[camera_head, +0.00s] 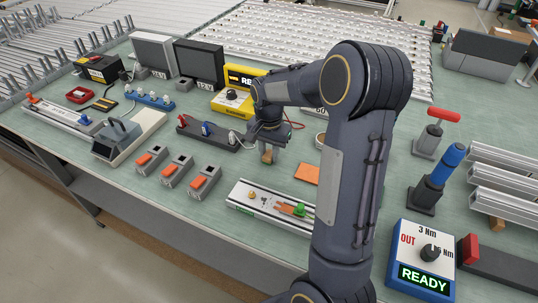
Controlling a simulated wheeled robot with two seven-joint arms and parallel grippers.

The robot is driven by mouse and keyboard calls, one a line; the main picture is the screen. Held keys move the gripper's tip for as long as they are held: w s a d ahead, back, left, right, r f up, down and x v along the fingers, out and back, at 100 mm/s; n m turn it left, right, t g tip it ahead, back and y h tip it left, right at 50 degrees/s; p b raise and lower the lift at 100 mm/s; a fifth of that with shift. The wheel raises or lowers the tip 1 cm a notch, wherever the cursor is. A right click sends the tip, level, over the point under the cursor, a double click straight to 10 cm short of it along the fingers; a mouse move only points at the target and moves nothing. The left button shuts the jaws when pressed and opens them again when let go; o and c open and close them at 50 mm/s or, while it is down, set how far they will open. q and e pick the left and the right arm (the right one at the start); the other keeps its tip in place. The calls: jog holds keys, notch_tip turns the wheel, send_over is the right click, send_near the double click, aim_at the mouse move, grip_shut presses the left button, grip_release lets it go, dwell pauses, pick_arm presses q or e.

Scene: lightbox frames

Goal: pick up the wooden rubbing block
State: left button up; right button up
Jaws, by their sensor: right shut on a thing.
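My right arm comes in from the lower right and bends over the bench. My right gripper (267,147) points down and is shut on the small brown wooden rubbing block (267,157). Only the lower part of the block shows below the fingers. I cannot tell whether it touches the bench or hangs just above it. My left gripper is not in view.
A flat orange piece (307,173) lies right of the block. A dark connector bar (222,139) is close on the left. A white-topped rail (262,200) lies in front, partly behind my arm. A yellow unit (222,104) stands behind. Bare green bench (235,168) shows between them.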

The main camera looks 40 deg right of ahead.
aim_at(270, 154)
notch_tip(270, 154, up, 4)
jog(key=shift+s+f, duration=0.1)
jog(key=shift+s, duration=0.05)
jog(key=s+r, duration=0.9)
jog(key=s, duration=0.4)
jog(key=shift+s+a+b, duration=0.35)
jog(key=shift+r, duration=0.1)
